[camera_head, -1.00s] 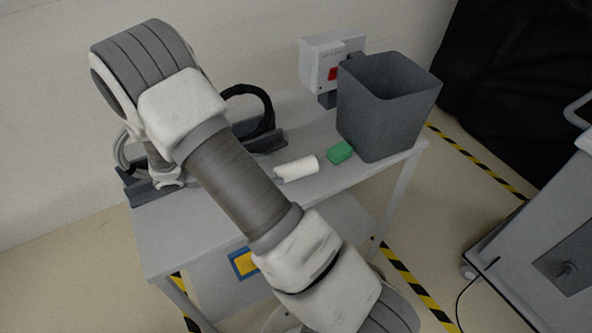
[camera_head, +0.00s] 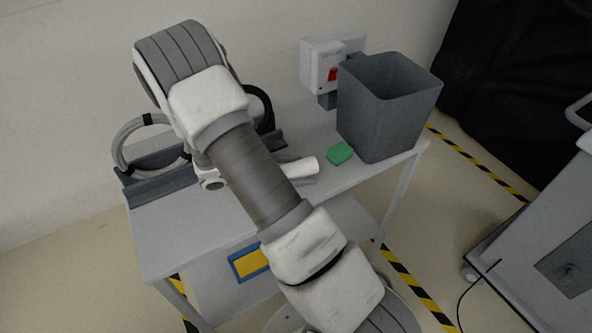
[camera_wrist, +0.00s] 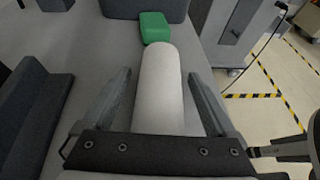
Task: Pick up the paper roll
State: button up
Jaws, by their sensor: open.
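The white paper roll (camera_head: 303,167) lies on the grey cart top (camera_head: 345,182), partly hidden behind my arm in the head view. In the wrist view the paper roll (camera_wrist: 160,95) points away from me, its near end hidden by the gripper's body. My gripper (camera_wrist: 160,75) is open, with one finger on each side of the roll. A gap shows between the roll and each finger, and I cannot tell how low the fingertips are. In the head view the gripper is mostly hidden by my arm.
A green block (camera_head: 340,152) lies just beyond the roll's far end, beside a tall grey bin (camera_head: 385,110). A dark grey rail-like holder (camera_head: 155,185) stands at the left of the cart. A white box with a red switch (camera_head: 328,65) is at the back.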

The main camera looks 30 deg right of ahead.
grip_shut()
dwell(0.3)
